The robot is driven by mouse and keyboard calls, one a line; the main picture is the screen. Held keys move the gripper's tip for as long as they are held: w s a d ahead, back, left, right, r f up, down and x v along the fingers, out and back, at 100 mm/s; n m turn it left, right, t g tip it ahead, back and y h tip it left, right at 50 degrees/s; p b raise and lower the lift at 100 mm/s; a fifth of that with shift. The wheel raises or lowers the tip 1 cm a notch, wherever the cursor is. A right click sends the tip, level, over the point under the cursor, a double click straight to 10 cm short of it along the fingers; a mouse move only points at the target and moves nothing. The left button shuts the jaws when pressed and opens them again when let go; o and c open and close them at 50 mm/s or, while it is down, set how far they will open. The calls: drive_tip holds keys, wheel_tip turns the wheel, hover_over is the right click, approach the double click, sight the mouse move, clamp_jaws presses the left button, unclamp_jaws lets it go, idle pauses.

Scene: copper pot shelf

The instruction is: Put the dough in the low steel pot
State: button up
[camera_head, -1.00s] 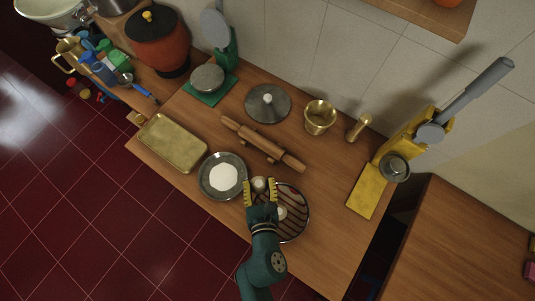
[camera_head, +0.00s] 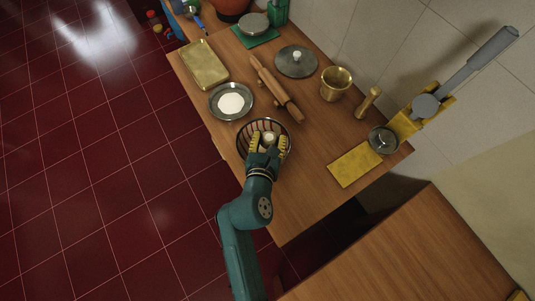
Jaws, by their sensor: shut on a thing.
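My gripper (camera_head: 269,145) has its yellow fingers shut around a pale ball of dough (camera_head: 268,137), over the dark striped round basket (camera_head: 243,143). I cannot tell whether this dough is clear of the basket's bottom; the hand hides much of the inside. A round steel vessel (camera_head: 253,20) sits on a green mat at the top, and a small steel one (camera_head: 383,138) stands below the grey-handled press. I cannot tell which, if either, is the low steel pot.
A steel plate of white flour (camera_head: 232,101), a brass tray (camera_head: 203,64), a rolling pin (camera_head: 275,88), a knobbed steel lid (camera_head: 296,61), a brass mortar (camera_head: 335,84) and its pestle (camera_head: 368,101) crowd the counter. Open wood lies right of the basket.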

drive_tip(key=f+b, duration=0.1)
drive_tip(key=f, duration=0.2)
drive_tip(key=f+b, duration=0.2)
drive_tip(key=f, duration=0.2)
drive_tip(key=shift+w+f, duration=0.2)
drive_tip(key=shift+f, duration=0.05)
